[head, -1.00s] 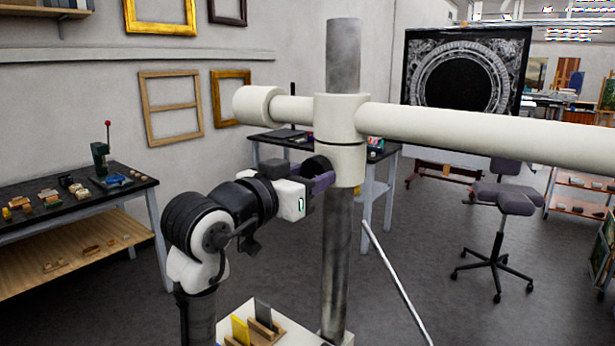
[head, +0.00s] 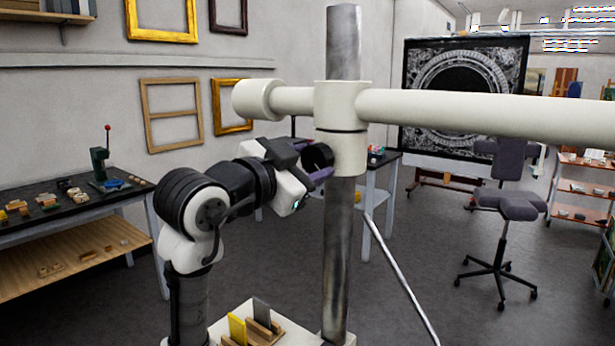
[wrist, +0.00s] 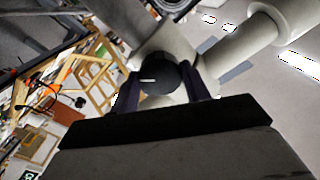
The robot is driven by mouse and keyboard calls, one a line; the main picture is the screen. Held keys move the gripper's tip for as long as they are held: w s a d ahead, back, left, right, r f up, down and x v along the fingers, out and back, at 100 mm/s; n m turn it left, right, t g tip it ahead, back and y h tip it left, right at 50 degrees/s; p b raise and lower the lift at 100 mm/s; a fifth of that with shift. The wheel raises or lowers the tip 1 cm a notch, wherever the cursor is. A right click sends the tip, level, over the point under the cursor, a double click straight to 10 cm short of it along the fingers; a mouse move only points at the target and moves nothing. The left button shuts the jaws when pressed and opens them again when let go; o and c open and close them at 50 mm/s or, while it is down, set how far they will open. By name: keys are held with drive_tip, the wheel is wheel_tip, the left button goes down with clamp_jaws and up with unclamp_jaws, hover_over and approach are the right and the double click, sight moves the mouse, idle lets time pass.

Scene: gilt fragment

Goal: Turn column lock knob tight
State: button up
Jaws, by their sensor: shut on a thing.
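The black round lock knob (head: 315,155) sticks out of the left side of the white column clamp (head: 343,150), around the grey upright column (head: 338,250). In the wrist view the knob (wrist: 165,78) faces me, with a short white line on its face. My gripper (head: 318,164) is rolled at a slant, with its purple fingers on opposite sides of the knob, shut on it. In the wrist view the fingers (wrist: 160,90) stand left and right of the knob. Parts of the knob's sides are hidden by the fingers.
A long white horizontal boom (head: 470,107) runs right from the column top. A thin metal rod (head: 400,280) slants down right of the column. A small tray with a yellow card (head: 237,329) is below my arm. A stool (head: 507,205) stands at right.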

drive_tip(key=m+b, duration=0.2)
drive_tip(key=m, duration=0.2)
drive_tip(key=shift+f+m, duration=0.1)
drive_tip(key=shift+m, duration=0.2)
drive_tip(key=shift+m+b, duration=1)
drive_tip(key=shift+m, duration=0.8)
drive_tip(key=o, duration=1)
drive_tip(key=shift+a, duration=0.1)
drive_tip(key=b+v, duration=0.3)
drive_tip(key=v, duration=1)
drive_tip(key=shift+s+a+b, duration=0.2)
drive_tip(key=shift+s+b, duration=0.1)
drive_tip(key=shift+b, duration=0.05)
